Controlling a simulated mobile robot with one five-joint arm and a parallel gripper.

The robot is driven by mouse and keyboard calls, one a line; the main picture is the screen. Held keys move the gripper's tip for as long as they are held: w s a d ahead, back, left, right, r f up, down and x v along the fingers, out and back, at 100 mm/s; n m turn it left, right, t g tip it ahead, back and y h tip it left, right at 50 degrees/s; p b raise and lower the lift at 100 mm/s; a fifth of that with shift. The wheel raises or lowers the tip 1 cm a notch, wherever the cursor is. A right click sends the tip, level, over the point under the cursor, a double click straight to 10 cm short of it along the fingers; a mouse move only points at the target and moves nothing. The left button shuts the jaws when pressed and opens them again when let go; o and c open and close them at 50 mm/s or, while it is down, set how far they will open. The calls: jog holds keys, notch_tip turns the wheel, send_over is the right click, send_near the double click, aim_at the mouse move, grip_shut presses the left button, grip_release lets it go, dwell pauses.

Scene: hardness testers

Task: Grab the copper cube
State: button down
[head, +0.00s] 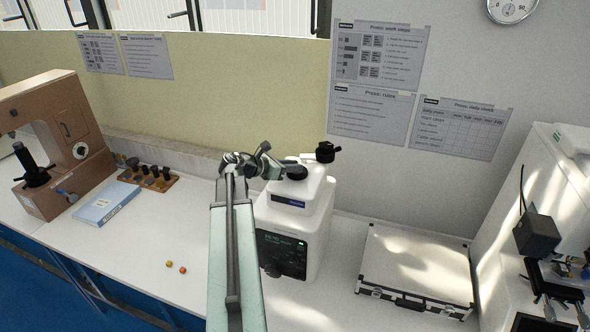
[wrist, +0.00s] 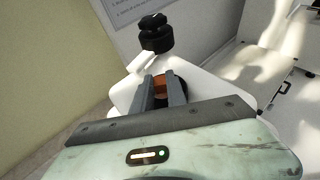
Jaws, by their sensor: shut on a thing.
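The copper cube (wrist: 160,86) shows in the wrist view as a small orange-brown block between the two grey fingers of my gripper (wrist: 161,92). The fingers are shut on it. Below and behind it is a round black part on top of a white tester (wrist: 122,92). I cannot tell whether the cube touches that part. In the head view my gripper (head: 283,170) is over the top of the white tester (head: 300,222), beside its black knob (head: 326,151). The cube cannot be made out there.
A brown tester (head: 62,125) stands at the left, near a blue-white box (head: 106,205) and a wooden rack (head: 150,178). Two small round items (head: 176,267) lie on the open bench. A silver case (head: 418,265) and another white machine (head: 545,200) stand right.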

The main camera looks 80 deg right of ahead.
jog(key=shift+r, duration=0.1)
notch_tip(320, 180, up, 10)
jog(key=p, duration=1)
